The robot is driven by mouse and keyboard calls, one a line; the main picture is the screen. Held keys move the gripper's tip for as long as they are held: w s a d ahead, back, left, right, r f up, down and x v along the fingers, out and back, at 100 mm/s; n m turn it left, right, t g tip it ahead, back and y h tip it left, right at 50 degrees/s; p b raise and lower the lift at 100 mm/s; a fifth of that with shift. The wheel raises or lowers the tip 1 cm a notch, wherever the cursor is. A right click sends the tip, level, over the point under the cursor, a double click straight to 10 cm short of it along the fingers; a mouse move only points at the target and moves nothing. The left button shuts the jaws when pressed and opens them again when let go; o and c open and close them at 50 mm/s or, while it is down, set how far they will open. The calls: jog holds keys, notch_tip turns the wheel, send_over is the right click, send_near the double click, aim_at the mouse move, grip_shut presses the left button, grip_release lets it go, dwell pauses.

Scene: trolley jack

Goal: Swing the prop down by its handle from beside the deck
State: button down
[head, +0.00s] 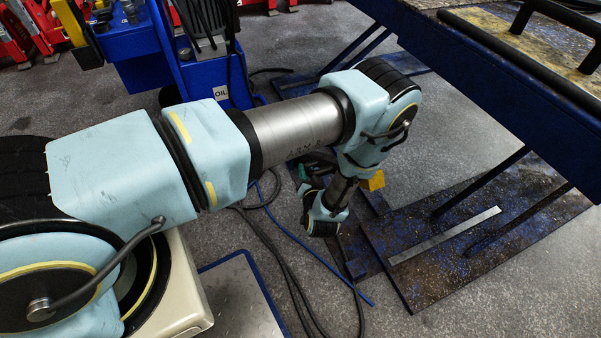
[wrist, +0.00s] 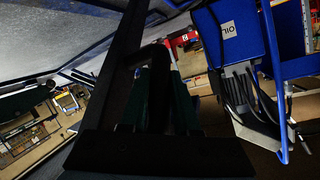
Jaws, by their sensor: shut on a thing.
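The blue deck (head: 480,85) stands at the upper right in the head view, with dark slanted legs below it. My arm reaches down beside its near left side, and its lower end is low over the floor. In the wrist view my gripper (wrist: 158,85) is shut on a dark looped handle (wrist: 155,58) between its two dark green fingers. A long dark bar (wrist: 112,75) runs slanted just left of the handle. It looks like the prop, but the shading is too dark to tell how they join. The grip itself is not clear in the head view.
A blue cart with an OIL label (head: 196,78) stands at the back left; it also shows in the wrist view (wrist: 240,40). Dark and blue hoses (head: 285,240) lie on the floor beside my arm. A dark base plate (head: 470,235) lies under the deck. Red stands (head: 45,30) are far left.

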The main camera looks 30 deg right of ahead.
jog(key=s+f+m+t+h+b, duration=0.1)
jog(key=s+f+t+b, duration=0.3)
jog(key=f+b, duration=1)
jog(key=shift+s+a+f+t, duration=0.15)
jog(key=shift+s+a+t, duration=0.2)
jog(key=shift+s, duration=1.05)
jog(key=c, duration=0.7)
grip_release()
jog(key=shift+o, duration=0.2)
jog(key=shift+h, duration=0.4)
jog(key=shift+s, duration=0.15)
